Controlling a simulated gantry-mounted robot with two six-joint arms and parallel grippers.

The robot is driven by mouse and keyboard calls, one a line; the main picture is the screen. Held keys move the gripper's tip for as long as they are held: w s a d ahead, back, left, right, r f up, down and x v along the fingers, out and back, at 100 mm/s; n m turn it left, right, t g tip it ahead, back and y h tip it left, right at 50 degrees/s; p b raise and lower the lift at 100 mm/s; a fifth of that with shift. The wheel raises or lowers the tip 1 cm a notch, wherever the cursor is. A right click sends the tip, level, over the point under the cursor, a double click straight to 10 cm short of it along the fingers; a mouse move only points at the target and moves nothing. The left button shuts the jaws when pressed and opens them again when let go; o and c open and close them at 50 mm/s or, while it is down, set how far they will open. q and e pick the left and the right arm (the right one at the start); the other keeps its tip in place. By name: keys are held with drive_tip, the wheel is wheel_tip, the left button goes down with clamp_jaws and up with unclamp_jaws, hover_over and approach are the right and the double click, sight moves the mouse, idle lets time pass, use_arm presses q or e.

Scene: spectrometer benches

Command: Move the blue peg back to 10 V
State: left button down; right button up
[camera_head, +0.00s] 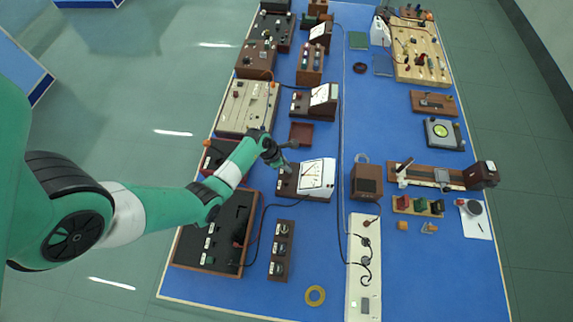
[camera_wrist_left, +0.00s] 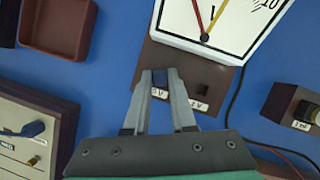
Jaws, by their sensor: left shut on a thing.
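The meter (camera_head: 316,173) has a white dial face and a brown base (camera_head: 288,187); it stands in the middle of the blue bench. Its dial (camera_wrist_left: 215,22) and brown base (camera_wrist_left: 190,62) show in the left wrist view, with a red and a yellow needle. My left gripper (camera_head: 284,160) is over the base, its fingers (camera_wrist_left: 161,76) shut on the blue peg (camera_wrist_left: 160,88) at the left socket position. The label beside it reads "0 V", its start hidden by a finger. A dark empty socket (camera_wrist_left: 203,91) is to the right, its label partly covered. Peg seating depth is unclear.
An empty brown tray (camera_head: 301,133) lies just behind the meter. A brown box (camera_head: 366,182) stands to its right and a strip of knobs (camera_head: 281,250) in front. A black cable (camera_wrist_left: 236,95) runs beside the base. Bare blue bench lies at the front right.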

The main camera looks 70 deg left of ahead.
use_arm(q)
drive_tip(key=shift+f, duration=0.45)
drive_tip(key=c, duration=0.7)
unclamp_jaws()
drive_tip(key=shift+o, duration=0.2)
drive_tip(key=p+v, duration=0.4)
drive_tip(key=v, duration=0.7)
drive_tip(key=shift+r+p, duration=0.3)
drive_tip(key=shift+s, duration=0.15)
